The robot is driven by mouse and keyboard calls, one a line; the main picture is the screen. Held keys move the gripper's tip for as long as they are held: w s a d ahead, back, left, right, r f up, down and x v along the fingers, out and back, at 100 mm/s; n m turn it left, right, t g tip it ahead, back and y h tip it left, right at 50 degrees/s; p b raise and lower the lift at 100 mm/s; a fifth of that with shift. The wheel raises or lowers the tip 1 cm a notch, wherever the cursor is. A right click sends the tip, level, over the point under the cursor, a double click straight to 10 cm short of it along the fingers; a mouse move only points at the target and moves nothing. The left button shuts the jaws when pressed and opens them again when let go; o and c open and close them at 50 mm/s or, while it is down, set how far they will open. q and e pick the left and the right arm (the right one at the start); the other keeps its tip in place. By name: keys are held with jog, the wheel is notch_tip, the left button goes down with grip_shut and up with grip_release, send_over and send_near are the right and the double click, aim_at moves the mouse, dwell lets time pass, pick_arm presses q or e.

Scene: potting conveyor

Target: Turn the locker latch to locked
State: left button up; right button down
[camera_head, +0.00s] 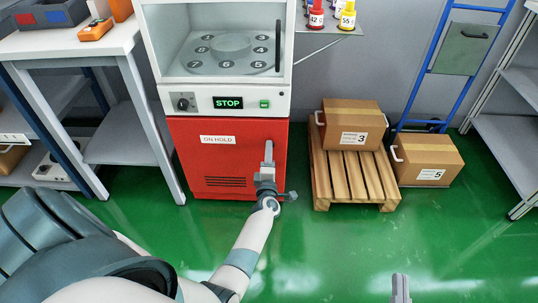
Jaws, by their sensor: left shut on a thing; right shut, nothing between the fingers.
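The red locker (228,160) has an "ON HOLD" label (218,140) and a vent low on its front. My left arm reaches across from the lower left. My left gripper (268,162) is at the right side of the locker's front and shut on the latch. The gripper covers most of the latch, so its angle and whether it reads locked cannot be told. My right gripper (401,288) shows only partly at the bottom edge, right of centre. It is shut, empty and well away from the locker.
Above the locker is a white cabinet with a numbered turntable (228,45) and a "STOP" display (228,103). To its right a wooden pallet (327,187) bears box 3 (352,118). Box 5 (428,150) is on a blue hand truck (437,40). A white table (100,42) stands left. Green floor in front is clear.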

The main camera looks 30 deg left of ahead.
jog(key=shift+r, duration=0.2)
pick_arm(q)
jog(key=o, duration=1.1)
jog(key=shift+c, duration=0.2)
jog(key=shift+s, duration=0.1)
jog(key=p+v, duration=0.4)
jog(key=v, duration=1.3)
jog(key=shift+d, duration=0.2)
pick_arm(e)
jog(key=s+d+f+g+h, duration=0.1)
jog(key=s+d+f+g, duration=0.1)
jog(key=f+g, duration=0.2)
jog(key=s+d+f+g+h, duration=0.1)
jog(key=f+g, duration=0.3)
jog(key=f, duration=0.5)
jog(key=shift+s+d+f+m+g+h, duration=0.3)
jog(key=shift+s+d+g+h, duration=0.1)
jog(key=shift+s+d, duration=0.25)
pick_arm(q)
jog(key=shift+f, duration=0.1)
